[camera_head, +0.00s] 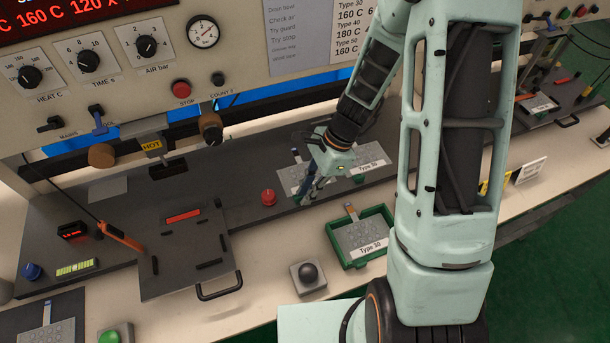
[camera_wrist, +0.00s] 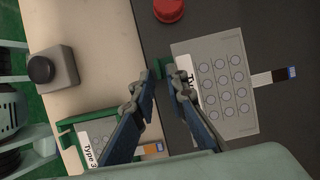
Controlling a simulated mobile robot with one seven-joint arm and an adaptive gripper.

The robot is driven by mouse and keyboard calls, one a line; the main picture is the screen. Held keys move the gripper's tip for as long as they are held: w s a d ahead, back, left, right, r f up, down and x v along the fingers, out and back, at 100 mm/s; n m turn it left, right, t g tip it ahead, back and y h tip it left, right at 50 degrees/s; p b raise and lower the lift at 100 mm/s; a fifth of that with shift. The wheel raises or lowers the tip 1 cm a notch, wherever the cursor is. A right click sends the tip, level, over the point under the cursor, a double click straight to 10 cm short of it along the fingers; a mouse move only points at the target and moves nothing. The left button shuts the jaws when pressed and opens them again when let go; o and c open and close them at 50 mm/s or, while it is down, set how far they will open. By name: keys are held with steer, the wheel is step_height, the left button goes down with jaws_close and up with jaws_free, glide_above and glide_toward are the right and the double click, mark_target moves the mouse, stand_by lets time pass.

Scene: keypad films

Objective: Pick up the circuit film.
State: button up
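A pale grey circuit film (camera_wrist: 222,95) with rows of round pads lies on the dark bench plate in the wrist view. Its short tail (camera_wrist: 272,77) with a blue end points right, and its label is partly hidden behind a finger. My gripper (camera_wrist: 160,76) is beside the film's label edge, its fingertips apart with a narrow gap and no film between them. In the head view my gripper (camera_head: 308,190) is low over the film (camera_head: 292,178), covering part of it. A second film (camera_head: 362,232), labelled Type 30, lies in a green tray (camera_head: 347,263) nearer the front.
A red button (camera_head: 268,197) stands left of my gripper, and a black-domed button box (camera_head: 308,275) stands at the front. A dark hinged plate (camera_head: 185,250) with handles is at left, below the control panel.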

jaws_close()
steer(key=shift+r, duration=0.1)
